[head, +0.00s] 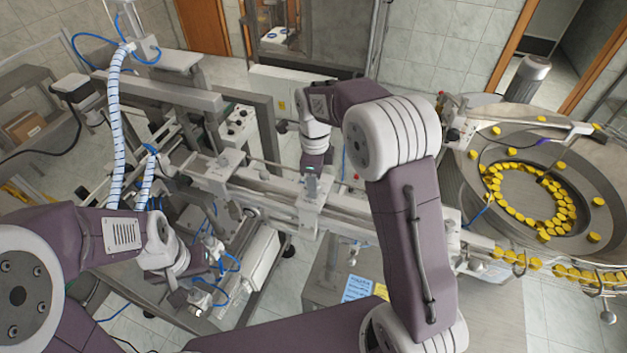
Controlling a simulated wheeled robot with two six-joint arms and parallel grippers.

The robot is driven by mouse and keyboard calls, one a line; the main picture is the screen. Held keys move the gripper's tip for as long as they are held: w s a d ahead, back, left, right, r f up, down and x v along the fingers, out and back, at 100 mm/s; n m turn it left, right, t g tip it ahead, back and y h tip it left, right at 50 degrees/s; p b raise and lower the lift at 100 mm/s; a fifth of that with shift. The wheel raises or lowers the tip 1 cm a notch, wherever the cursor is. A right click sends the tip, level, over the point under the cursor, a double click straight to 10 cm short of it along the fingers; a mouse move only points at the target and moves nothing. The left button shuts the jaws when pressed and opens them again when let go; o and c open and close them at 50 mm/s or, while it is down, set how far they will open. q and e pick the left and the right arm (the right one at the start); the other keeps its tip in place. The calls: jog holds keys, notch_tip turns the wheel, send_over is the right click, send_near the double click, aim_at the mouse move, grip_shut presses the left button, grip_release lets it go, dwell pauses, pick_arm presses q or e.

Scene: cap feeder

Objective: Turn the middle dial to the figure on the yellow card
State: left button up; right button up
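A light control box (237,124) with several small dark knobs stands left of centre, behind the conveyor. The knobs are too small to tell which is the middle dial or where it points. A yellow card (381,291) lies on the grey surface at lower centre, partly hidden by my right arm; no figure on it is readable. My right gripper (312,180) points down over the conveyor, to the right of the control box and apart from it. My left gripper (200,292) is at lower left among machine parts. The fingers of both are too small to judge.
A blue card (357,288) lies beside the yellow card. A conveyor (270,192) crosses the middle. A round feeder bowl (480,205) with yellow caps stands at right.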

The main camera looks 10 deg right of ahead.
jog(key=shift+r, duration=0.2)
notch_tip(320, 180, up, 8)
jog(key=b, duration=0.3)
jog(key=shift+d+r, duration=0.1)
jog(key=shift+r, duration=0.25)
